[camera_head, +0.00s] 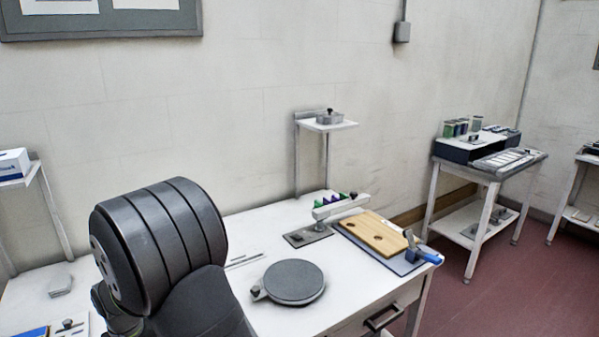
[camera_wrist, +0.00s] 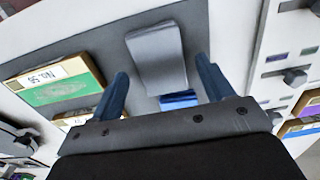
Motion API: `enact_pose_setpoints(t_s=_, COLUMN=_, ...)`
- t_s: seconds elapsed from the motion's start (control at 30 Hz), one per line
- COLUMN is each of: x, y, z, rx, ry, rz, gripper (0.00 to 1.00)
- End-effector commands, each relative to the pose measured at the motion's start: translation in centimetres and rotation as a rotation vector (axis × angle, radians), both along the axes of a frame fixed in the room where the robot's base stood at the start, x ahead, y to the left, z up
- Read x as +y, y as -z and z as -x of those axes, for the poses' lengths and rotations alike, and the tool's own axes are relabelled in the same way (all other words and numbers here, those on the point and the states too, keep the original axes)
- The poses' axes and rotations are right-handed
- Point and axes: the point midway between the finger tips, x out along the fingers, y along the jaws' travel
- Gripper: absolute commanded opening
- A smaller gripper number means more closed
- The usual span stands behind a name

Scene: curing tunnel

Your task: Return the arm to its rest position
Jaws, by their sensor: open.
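My gripper (camera_wrist: 162,88) shows in the wrist view with two dark blue fingers spread apart and nothing held between them. Beyond the fingers, a light grey block-like thing (camera_wrist: 157,55) lies on a dark grey surface (camera_wrist: 95,40), with a small blue piece (camera_wrist: 179,99) below it. I cannot tell how far the fingers are from them. In the head view my own arm fills the lower left and the gripper is not seen.
A white table (camera_head: 235,285) carries a round grey plate (camera_head: 294,281), a wooden board (camera_head: 372,233) and a blue-handled tool (camera_head: 422,253). A small shelf (camera_head: 328,125) stands behind. A side cart (camera_head: 488,170) stands right.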

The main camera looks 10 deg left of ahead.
Motion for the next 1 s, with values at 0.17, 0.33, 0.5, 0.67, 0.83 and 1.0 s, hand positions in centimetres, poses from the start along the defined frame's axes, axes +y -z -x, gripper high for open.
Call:
enact_pose_setpoints(t_s=0.17, x=0.1, y=-0.3, z=0.0, rx=-0.004, ry=0.0, rz=-0.006, gripper=0.74)
enact_pose_setpoints(t_s=0.33, x=-0.8, y=-3.3, z=-0.6, rx=-0.001, ry=0.004, rz=-0.004, gripper=0.74)
enact_pose_setpoints(t_s=0.5, x=-3.4, y=-5.0, z=-2.1, rx=-0.001, ry=0.005, rz=-0.004, gripper=0.74)
enact_pose_setpoints(t_s=0.67, x=-5.8, y=-6.7, z=-3.5, rx=-0.002, ry=0.005, rz=-0.004, gripper=0.74)
enact_pose_setpoints(t_s=0.83, x=-8.3, y=-8.4, z=-5.0, rx=-0.002, ry=0.006, rz=-0.004, gripper=0.74)
enact_pose_setpoints(t_s=1.0, x=-10.7, y=-9.5, z=-6.7, rx=0.0, ry=0.017, rz=-0.001, gripper=0.74)
